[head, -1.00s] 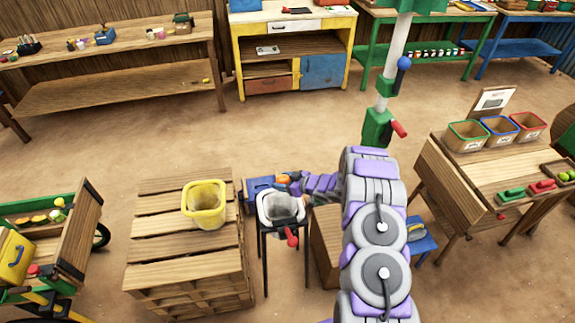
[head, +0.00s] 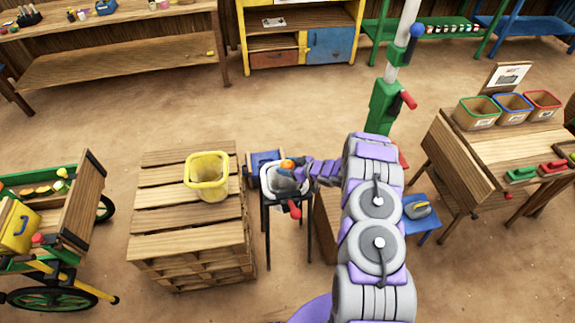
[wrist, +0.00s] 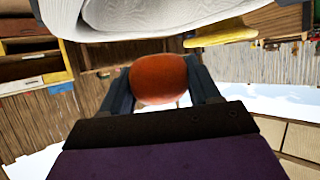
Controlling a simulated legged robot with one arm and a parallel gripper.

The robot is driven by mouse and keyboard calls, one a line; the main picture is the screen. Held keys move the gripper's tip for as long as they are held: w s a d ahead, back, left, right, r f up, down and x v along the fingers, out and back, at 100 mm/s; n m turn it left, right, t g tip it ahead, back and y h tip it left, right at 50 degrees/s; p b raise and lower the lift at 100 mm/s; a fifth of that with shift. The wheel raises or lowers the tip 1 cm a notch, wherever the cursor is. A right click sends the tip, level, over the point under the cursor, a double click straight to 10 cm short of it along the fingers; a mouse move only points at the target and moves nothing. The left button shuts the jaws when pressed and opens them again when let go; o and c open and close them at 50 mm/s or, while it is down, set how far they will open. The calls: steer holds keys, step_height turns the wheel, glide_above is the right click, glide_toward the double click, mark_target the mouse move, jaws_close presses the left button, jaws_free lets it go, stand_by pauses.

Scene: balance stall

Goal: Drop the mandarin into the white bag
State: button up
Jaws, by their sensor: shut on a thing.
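The mandarin (head: 287,165) is a small orange ball at the far rim of the white bag in the head view. In the wrist view the mandarin (wrist: 158,79) sits between both dark fingers. My gripper (wrist: 160,82) is shut on it. The white bag (head: 271,182) stands open on a dark-legged stand with a red handle. Its pale cloth (wrist: 150,14) fills the top of the wrist view, close to the mandarin. My gripper (head: 289,167) is small and partly hidden in the head view; whether the mandarin is right over the opening is hard to tell.
A yellow bin (head: 207,190) stands on a wooden pallet stack (head: 190,243) left of the bag. A blue stool (head: 421,222) and a green post (head: 383,107) are to the right. A cart (head: 78,215) stands far left. Open dirt floor lies behind.

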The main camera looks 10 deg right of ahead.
steer(key=o, duration=1.2)
steer(key=shift+c, duration=0.2)
steer(key=shift+d+r, duration=0.1)
steer(key=p+v, duration=0.2)
steer(key=v, duration=1.5)
steer(key=shift+d, duration=0.1)
